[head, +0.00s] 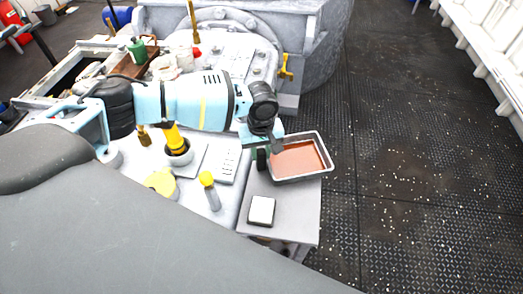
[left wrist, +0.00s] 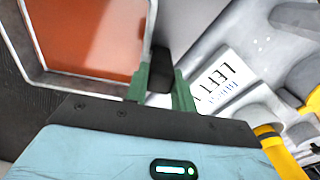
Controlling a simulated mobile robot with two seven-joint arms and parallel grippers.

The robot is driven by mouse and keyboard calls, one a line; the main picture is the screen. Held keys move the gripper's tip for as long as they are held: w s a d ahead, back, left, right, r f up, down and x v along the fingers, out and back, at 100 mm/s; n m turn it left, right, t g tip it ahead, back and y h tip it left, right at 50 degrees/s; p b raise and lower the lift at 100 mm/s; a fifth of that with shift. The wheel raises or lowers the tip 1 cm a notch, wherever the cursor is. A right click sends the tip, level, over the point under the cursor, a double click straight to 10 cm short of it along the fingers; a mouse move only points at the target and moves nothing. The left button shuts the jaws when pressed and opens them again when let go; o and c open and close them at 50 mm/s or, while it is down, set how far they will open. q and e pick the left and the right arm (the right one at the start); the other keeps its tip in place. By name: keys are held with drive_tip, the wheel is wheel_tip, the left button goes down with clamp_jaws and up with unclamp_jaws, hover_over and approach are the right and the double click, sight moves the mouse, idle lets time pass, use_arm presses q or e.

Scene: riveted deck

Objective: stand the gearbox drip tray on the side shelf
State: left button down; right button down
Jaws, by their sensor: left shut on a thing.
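The gearbox drip tray (head: 326,150) is a shallow metal tray with a light rim and a red-brown inside. It is level or nearly so, over the back part of the grey side shelf (head: 294,210), reaching past its right edge. I cannot tell whether it touches the shelf. My left gripper (head: 269,153) is at the tray's left side. In the left wrist view the tray (left wrist: 90,77) is at upper left, and the green fingers (left wrist: 161,88) are shut on a dark part at its edge, seemingly its handle. My right gripper is not in view.
A small white-topped dark box (head: 262,210) sits on the shelf's front part. A yellow-capped bottle (head: 210,190), a yellow-handled tool in a cup (head: 176,145) and a printed card (head: 228,165) are on the bench left. Dark floor (head: 420,150) is open at right.

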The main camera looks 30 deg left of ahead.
use_arm(q)
drive_tip(key=c, duration=1.3)
unclamp_jaws()
drive_tip(key=shift+o, duration=0.7)
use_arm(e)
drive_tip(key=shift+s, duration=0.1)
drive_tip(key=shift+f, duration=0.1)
use_arm(q)
wheel_tip(320, 180, up, 12)
drive_tip(key=p, duration=0.1)
drive_tip(key=shift+r+p, duration=0.15)
drive_tip(key=shift+p, duration=0.15)
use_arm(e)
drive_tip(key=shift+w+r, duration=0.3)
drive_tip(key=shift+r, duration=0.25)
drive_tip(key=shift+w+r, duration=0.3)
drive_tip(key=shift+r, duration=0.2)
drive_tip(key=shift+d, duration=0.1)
